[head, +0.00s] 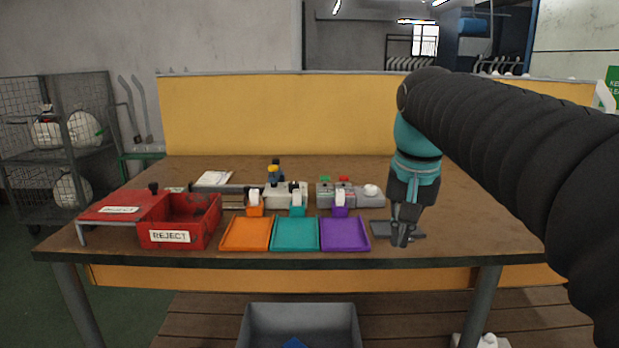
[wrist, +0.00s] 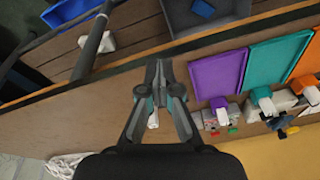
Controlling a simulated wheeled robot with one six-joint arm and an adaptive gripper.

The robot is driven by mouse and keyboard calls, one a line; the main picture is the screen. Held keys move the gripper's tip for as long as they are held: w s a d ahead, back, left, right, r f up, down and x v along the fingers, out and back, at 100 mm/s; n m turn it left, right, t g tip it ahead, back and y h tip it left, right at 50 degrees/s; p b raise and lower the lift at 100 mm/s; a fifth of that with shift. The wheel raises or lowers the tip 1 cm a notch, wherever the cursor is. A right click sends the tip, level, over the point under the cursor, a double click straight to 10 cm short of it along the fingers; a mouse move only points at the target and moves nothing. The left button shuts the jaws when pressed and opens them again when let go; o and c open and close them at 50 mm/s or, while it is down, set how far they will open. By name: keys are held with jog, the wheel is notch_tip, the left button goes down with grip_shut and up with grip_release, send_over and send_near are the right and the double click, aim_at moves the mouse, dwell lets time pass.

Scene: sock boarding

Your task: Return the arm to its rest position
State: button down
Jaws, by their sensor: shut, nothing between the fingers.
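My arm reaches in from the right in the head view, dark and ribbed with a teal wrist band. My gripper (head: 401,240) points down over the right part of the table, to the right of the purple tray. In the wrist view my gripper (wrist: 158,68) has its fingertips together with nothing between them. Behind the fingers, the wrist view shows bare table and a small white thing, partly hidden. A grey flat item lies at the gripper's tips in the head view; I cannot tell whether they touch.
Orange (head: 247,234), teal (head: 295,234) and purple (head: 344,234) trays line the table's front edge. A red REJECT bin (head: 180,222) stands left of them. A grey bin (head: 300,322) with a blue item is on the floor. A yellow panel (head: 280,115) closes the back.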

jog(key=s+f+n+t, duration=0.3)
jog(key=s+f, duration=1.3)
jog(key=shift+s+d+f, duration=0.2)
jog(key=shift+d+f, duration=0.05)
jog(key=shift+d, duration=0.2)
